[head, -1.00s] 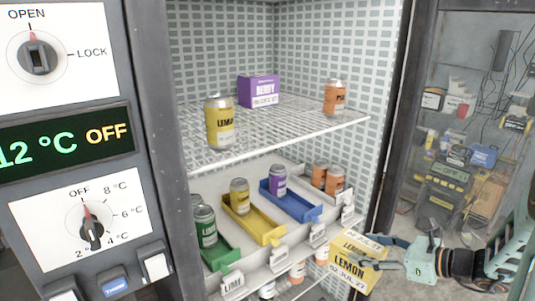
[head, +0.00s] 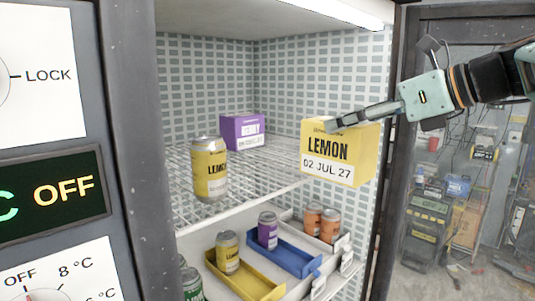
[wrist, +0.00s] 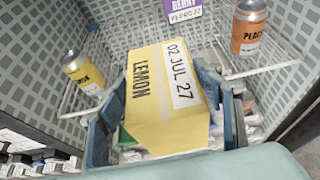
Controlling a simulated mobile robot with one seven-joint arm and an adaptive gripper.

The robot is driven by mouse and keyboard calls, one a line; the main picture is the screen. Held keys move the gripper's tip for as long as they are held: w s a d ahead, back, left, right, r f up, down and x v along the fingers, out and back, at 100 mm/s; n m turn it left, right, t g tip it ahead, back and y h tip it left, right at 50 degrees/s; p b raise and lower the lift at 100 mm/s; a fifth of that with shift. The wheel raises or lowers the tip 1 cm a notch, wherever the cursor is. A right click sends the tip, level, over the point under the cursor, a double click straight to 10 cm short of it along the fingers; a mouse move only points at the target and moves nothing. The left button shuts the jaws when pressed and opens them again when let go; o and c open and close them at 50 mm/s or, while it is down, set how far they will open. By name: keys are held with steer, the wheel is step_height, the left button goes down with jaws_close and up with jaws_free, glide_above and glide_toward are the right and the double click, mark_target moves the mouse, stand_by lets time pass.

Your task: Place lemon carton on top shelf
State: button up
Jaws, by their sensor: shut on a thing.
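The yellow lemon carton (head: 340,152) is labelled LEMON and 02 JUL 27. My gripper (head: 335,124) is shut on it and holds it upright in the air at the front right of the top shelf. The carton also shows between the fingers in the wrist view (wrist: 165,98). The white wire top shelf (head: 240,205) holds a yellow lemon can (head: 209,168) at the front left and a purple berry carton (head: 242,132) at the back. In the head view the carton hides the shelf's right part. An orange can (wrist: 248,28) shows there in the wrist view.
Below the shelf are a yellow tray (head: 243,277) and a blue tray (head: 285,255) with cans, and two orange cans (head: 321,222) to the right. The door frame (head: 390,180) stands close to the carton's right. Bare wire shows between the lemon can and the carton.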

mark_target(325, 119)
steer(key=a+r+p+x, duration=0.1)
steer(key=r+p+x, duration=0.1)
steer(key=x, duration=1.5)
steer(key=shift+w+r, duration=0.45)
steer(key=shift+r, duration=0.1)
steer(key=shift+f, duration=0.15)
steer(key=o, duration=2.1)
steer(key=shift+f, duration=0.1)
steer(key=v, duration=1.2)
steer(key=shift+b, duration=0.35)
